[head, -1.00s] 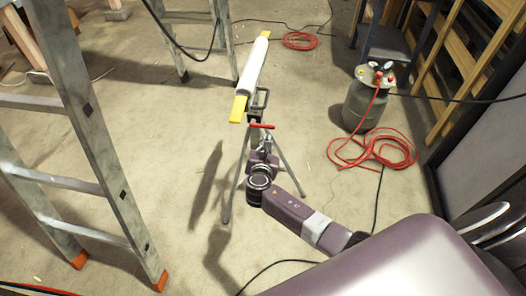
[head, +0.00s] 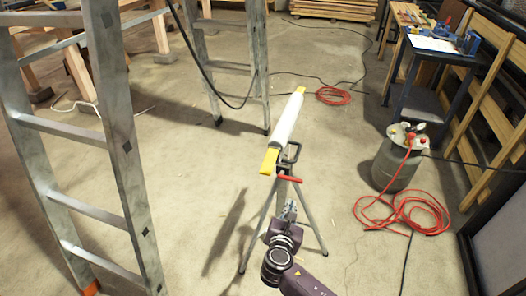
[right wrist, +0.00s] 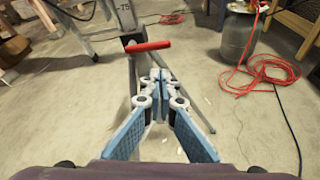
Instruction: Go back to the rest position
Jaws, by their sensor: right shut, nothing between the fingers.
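My right gripper (head: 289,210) is in the lower middle of the head view, in front of a tripod stand (head: 322,238). In the right wrist view my right gripper (right wrist: 158,76) has its blue-padded fingers together with nothing between them. The stand's red handle (head: 289,180) is just beyond the fingertips; it also shows in the right wrist view (right wrist: 148,47). A gap seems to lie between them. The stand carries a long white roller (head: 289,120) with yellow ends. My left gripper is not in view.
Aluminium ladders (head: 118,130) stand at the left. A grey tank (head: 397,165) with a coiled red hose (head: 408,213) is at the right, near a blue table (head: 436,46) and a wooden rack (head: 495,120). Dark cables cross the floor. Concrete floor between is open.

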